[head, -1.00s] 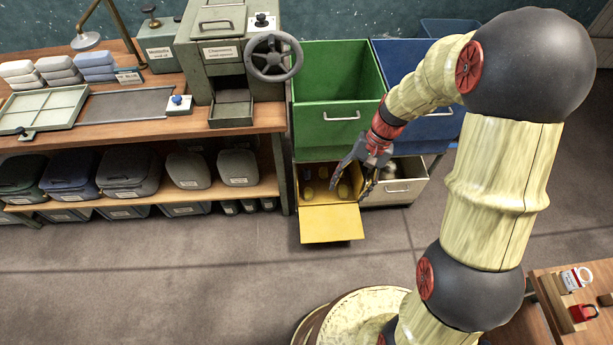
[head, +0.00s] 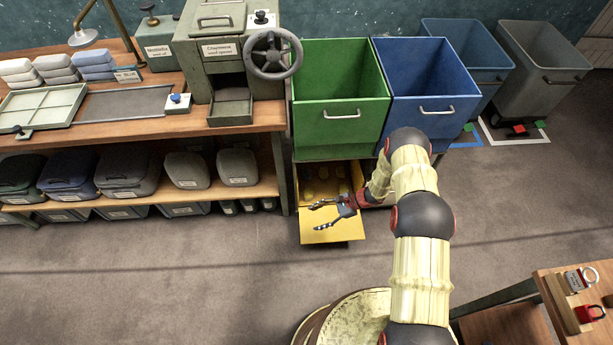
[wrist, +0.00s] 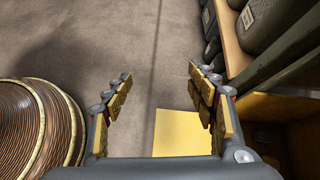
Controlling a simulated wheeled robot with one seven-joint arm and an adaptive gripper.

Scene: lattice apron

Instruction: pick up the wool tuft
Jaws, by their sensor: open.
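I cannot make out a wool tuft for certain in either view. My gripper (head: 320,213) is open and empty, above the lowered yellow flap of a low yellow bin (head: 331,233). In the wrist view my gripper (wrist: 160,73) has its fingers spread wide, with bare floor between the tips. The yellow flap (wrist: 180,134) shows below and between the fingers there. Small dull yellow shapes lie in the shaded bin behind my gripper, too dark to name. My arm hides most of the area right of the yellow bin.
A green bin (head: 340,139) and a blue bin (head: 432,134) stand above the yellow bin. A workbench (head: 243,132) with several lidded tubs on its shelf is at left. A small table (head: 553,280) is at lower right. The floor (head: 180,270) in front is clear.

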